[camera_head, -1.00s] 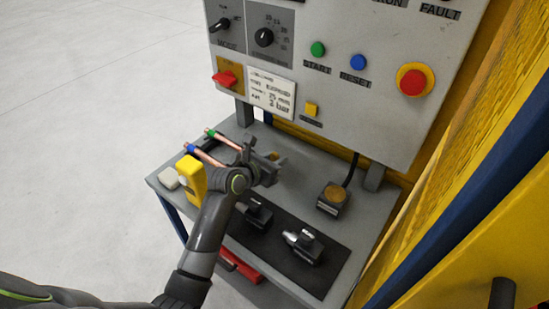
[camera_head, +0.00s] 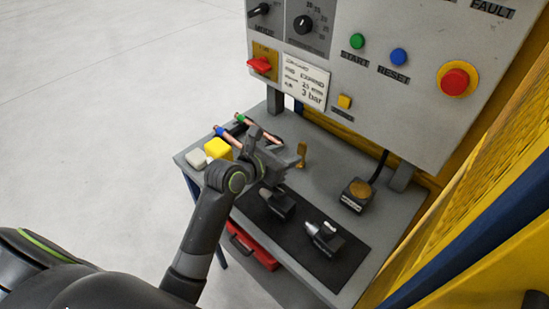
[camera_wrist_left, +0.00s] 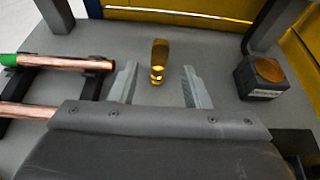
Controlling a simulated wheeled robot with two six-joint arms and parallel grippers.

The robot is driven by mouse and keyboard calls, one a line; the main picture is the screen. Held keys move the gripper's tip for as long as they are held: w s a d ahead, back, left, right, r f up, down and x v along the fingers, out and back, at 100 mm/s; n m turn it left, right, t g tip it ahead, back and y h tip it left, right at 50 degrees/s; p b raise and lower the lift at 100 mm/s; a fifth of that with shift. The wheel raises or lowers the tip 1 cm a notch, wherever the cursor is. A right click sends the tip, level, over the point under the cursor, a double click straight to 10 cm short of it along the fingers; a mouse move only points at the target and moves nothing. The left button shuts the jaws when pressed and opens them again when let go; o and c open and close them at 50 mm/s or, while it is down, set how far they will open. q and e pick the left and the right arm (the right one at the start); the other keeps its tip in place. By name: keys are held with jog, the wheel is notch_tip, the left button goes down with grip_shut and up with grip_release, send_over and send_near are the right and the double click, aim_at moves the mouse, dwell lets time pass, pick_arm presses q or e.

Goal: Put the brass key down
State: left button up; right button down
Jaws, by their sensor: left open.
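The small brass key (camera_head: 302,152) is at the back of the grey bench, just beyond my left gripper. In the left wrist view the key (camera_wrist_left: 158,62) shows between the two fingertips and a little ahead of them, with a gap on both sides. My left gripper (camera_head: 294,160) is open, and its spread fingers (camera_wrist_left: 160,80) show grey in the wrist view. The fingers do not touch the key there. I cannot tell whether its lower end rests on the bench. My right gripper is not in view.
Copper tubes (camera_wrist_left: 65,63) lie on a dark rack left of the gripper. A yellow block (camera_head: 217,148) and a white piece (camera_head: 196,158) stand nearby. A black mat (camera_head: 300,245) holds dark tools. A brass-topped box (camera_head: 358,194) is right. The control panel (camera_head: 400,100) rises behind.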

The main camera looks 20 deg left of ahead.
pick_arm(q)
jog(key=shift+v, duration=2.1)
